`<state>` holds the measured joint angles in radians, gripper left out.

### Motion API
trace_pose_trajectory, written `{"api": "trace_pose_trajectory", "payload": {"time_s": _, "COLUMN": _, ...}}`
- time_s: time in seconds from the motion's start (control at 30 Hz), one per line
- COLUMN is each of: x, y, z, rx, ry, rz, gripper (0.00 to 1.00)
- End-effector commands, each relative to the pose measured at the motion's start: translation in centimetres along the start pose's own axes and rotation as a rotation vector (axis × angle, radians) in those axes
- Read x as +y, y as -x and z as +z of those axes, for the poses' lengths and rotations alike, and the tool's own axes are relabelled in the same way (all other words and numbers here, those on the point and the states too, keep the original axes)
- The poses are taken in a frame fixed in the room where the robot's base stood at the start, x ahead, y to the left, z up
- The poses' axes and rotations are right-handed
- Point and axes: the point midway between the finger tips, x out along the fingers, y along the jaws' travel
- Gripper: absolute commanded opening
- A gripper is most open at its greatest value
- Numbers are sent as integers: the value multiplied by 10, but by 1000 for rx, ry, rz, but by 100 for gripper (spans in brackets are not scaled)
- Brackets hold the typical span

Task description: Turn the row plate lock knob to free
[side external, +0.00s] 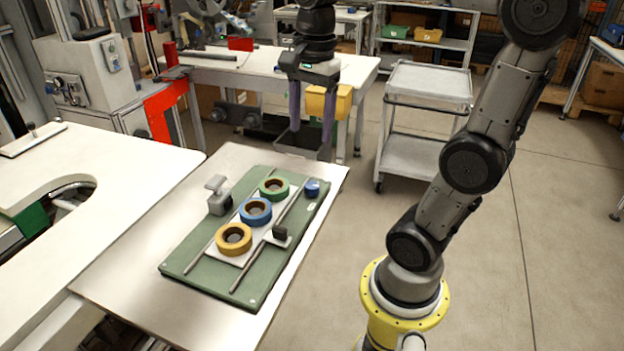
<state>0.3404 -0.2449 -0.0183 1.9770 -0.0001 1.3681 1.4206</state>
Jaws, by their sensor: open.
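A green board (200,270) on the near table carries a pale row plate (222,254) between two thin rails. Three tape reels sit in a row on the plate: yellow (233,239), blue (256,211) and green (274,187). A round blue knob (312,187) stands at the board's far right corner. A black knob or block (280,232) sits on a small pale plate at the right rail. I cannot tell which one is the lock knob or how it is set. My gripper (311,135) is open, fingers down, high above the board's far end, touching neither.
A grey block with a T-shaped top (219,198) stands at the board's left edge. A yellow box-like part (328,102) shows by my fingers; whether it is behind them is unclear. A white table (120,165) lies left, a grey cart (428,82) behind right. Air above the board is clear.

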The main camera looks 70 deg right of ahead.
Motion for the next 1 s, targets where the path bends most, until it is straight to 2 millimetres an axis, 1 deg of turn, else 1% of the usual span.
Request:
{"api": "trace_pose_trajectory", "payload": {"time_s": 0.03, "x": -8, "y": -4, "z": -10, "rx": -2, "ry": -35, "rz": 22, "gripper": 70}}
{"api": "trace_pose_trajectory", "payload": {"time_s": 0.07, "x": -11, "y": -5, "z": -14, "rx": -2, "ry": -48, "rz": 29, "gripper": 70}}
{"api": "trace_pose_trajectory", "payload": {"time_s": 0.17, "x": -14, "y": -13, "z": -24, "rx": -6, "ry": -82, "rz": 57, "gripper": 70}}
{"api": "trace_pose_trajectory", "payload": {"time_s": 0.27, "x": -14, "y": -18, "z": -27, "rx": -7, "ry": -93, "rz": 63, "gripper": 70}}
{"api": "trace_pose_trajectory", "payload": {"time_s": 0.37, "x": -12, "y": -26, "z": -27, "rx": -7, "ry": -92, "rz": 64, "gripper": 70}}
{"api": "trace_pose_trajectory", "payload": {"time_s": 0.47, "x": -11, "y": -42, "z": -26, "rx": -7, "ry": -91, "rz": 66, "gripper": 70}}
{"api": "trace_pose_trajectory", "payload": {"time_s": 0.8, "x": -7, "y": -108, "z": -25, "rx": -8, "ry": -89, "rz": 67, "gripper": 70}}
{"api": "trace_pose_trajectory", "payload": {"time_s": 1.0, "x": -6, "y": -138, "z": -25, "rx": -7, "ry": -89, "rz": 64, "gripper": 70}}
